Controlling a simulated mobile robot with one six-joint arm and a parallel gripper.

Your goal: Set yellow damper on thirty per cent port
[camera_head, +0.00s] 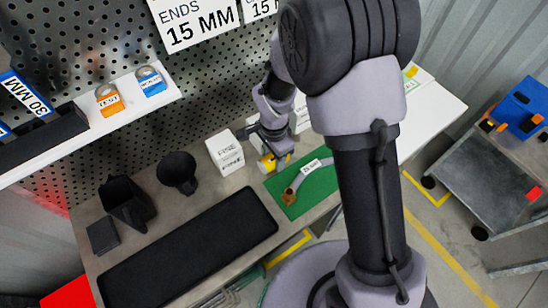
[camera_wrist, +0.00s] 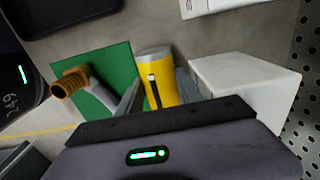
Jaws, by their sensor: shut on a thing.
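The yellow damper (camera_wrist: 158,72) is a yellow cylinder with a pale top and a dark stripe down its side. In the wrist view it stands between the two fingers of my gripper (camera_wrist: 158,92), which is shut on it. In the head view the damper (camera_head: 266,164) shows below my gripper (camera_head: 271,150), partly hidden by it, between a white box and a green mat. I cannot tell whether its base touches the bench. No port marked thirty per cent can be made out. A grey bent pipe (camera_head: 308,176) with a brass end and a small unclear label lies on the mat.
The white box (camera_head: 225,152) stands close beside my gripper. The green mat (camera_head: 312,196) lies on the other side. A black funnel (camera_head: 178,170), black bins (camera_head: 127,203) and a long black tray (camera_head: 190,250) occupy the bench's left. A perforated wall (camera_head: 75,45) rises behind.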

